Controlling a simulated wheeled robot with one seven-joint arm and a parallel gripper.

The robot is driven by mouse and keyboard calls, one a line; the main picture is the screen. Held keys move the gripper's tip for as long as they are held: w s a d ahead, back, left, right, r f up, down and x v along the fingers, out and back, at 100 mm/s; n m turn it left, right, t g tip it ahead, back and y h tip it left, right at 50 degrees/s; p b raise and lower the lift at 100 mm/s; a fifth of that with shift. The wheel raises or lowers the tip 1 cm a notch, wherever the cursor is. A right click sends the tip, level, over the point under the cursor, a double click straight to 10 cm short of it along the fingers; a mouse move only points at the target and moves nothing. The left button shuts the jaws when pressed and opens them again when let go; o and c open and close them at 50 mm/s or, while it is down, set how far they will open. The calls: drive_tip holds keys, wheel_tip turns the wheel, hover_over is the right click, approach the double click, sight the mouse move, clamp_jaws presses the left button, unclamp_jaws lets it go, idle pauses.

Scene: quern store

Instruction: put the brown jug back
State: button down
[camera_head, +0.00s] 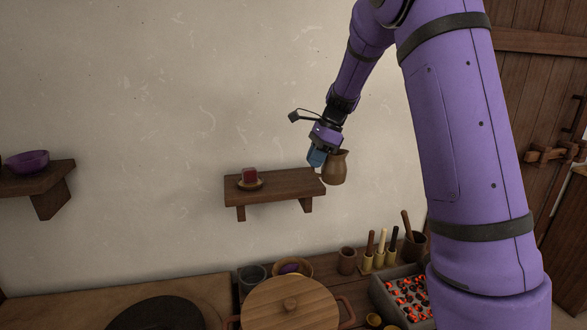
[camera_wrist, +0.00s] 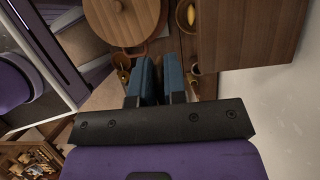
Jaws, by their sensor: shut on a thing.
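The brown jug (camera_head: 335,170) hangs in the air by the right end of the wall shelf (camera_head: 270,188), upright or nearly so. My gripper (camera_head: 317,157), with blue fingers, is shut on the jug at its left side in the head view. The fingers also show in the wrist view (camera_wrist: 160,80), close together, but I cannot make out the jug there. Whether the jug's base touches the shelf's end is not clear.
Below are a lidded pot (camera_head: 290,304), a cup (camera_head: 347,260), upright tools and a tray of glowing coals (camera_head: 407,291).

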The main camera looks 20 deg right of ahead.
drive_tip(key=shift+w+a+f, duration=0.4)
drive_tip(key=shift+w+f, duration=0.4)
drive_tip(key=shift+w, duration=1.55)
drive_tip(key=shift+w+a+f, duration=0.35)
drive_tip(key=shift+w+f, duration=0.5)
drive_tip(key=shift+w, duration=1.45)
drive_tip(key=shift+w+a+f, duration=0.4)
drive_tip(key=shift+w+f, duration=0.4)
drive_tip(key=shift+w, duration=1.55)
drive_tip(key=shift+f, duration=0.2)
drive_tip(key=c, duration=1.2)
unclamp_jaws()
drive_tip(key=shift+o, duration=0.2)
drive_tip(key=shift+r, duration=0.1)
